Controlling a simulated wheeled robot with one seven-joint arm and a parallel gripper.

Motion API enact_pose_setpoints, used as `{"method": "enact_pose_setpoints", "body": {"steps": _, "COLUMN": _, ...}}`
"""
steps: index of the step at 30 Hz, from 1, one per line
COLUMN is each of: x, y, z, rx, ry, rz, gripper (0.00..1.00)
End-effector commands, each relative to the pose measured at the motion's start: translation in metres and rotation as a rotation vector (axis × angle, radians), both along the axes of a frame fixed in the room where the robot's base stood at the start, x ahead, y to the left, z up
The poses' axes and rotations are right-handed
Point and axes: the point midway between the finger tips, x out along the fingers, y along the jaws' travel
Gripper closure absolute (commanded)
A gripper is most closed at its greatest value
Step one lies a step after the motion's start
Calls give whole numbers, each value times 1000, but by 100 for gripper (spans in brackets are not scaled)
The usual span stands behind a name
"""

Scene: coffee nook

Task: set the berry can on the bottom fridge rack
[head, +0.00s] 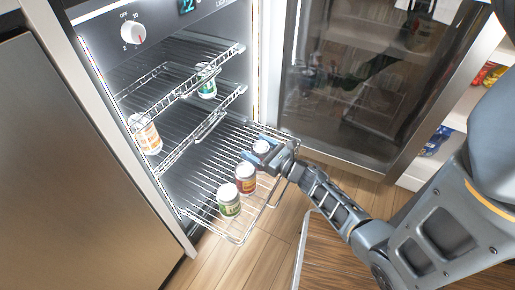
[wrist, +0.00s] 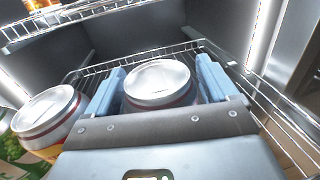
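The berry can (wrist: 158,84) has a silver lid with a dark reddish band just below it; most of its label is hidden. It is upright between the blue fingers of my gripper (wrist: 162,88), which press close on both sides, so the gripper looks shut on it. In the head view my gripper (head: 262,151) is at the outer right part of the pulled-out bottom fridge rack (head: 238,238). The can's lid shows there, but its base is hidden, so I cannot tell whether it touches the wires.
A red-and-white can (head: 245,179) stands close beside the held can, and a green can (head: 229,203) stands beyond it near the rack's front. Upper racks hold an orange-and-white can (head: 145,135) and a green-and-white can (head: 206,82). The open glass door (head: 345,85) is at right.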

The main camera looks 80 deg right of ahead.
Motion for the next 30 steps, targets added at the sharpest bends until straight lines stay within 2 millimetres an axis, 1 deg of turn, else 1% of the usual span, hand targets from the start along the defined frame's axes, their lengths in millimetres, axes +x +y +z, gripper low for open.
{"method": "enact_pose_setpoints", "body": {"steps": 1, "x": 0, "y": 0, "z": 0, "rx": 0, "ry": 0, "rz": 0, "gripper": 8}}
{"method": "enact_pose_setpoints", "body": {"steps": 3, "x": 0, "y": 0, "z": 0, "rx": 0, "ry": 0, "rz": 0, "gripper": 2}}
{"method": "enact_pose_setpoints", "body": {"steps": 4, "x": 0, "y": 0, "z": 0, "rx": 0, "ry": 0, "rz": 0, "gripper": 1}}
{"method": "enact_pose_setpoints", "body": {"steps": 11, "x": 0, "y": 0, "z": 1, "rx": 0, "ry": 0, "rz": 0, "gripper": 1}}
{"method": "enact_pose_setpoints", "body": {"steps": 14, "x": 0, "y": 0, "z": 5, "rx": 0, "ry": 0, "rz": 0, "gripper": 1}}
{"method": "enact_pose_setpoints", "body": {"steps": 17, "x": -14, "y": 5, "z": 3, "rx": 0, "ry": 2, "rz": 0, "gripper": 1}}
{"method": "enact_pose_setpoints", "body": {"steps": 24, "x": -60, "y": 24, "z": 4, "rx": 1, "ry": 3, "rz": -2, "gripper": 1}}
{"method": "enact_pose_setpoints", "body": {"steps": 30, "x": -92, "y": 38, "z": 3, "rx": 0, "ry": 1, "rz": -1, "gripper": 1}}
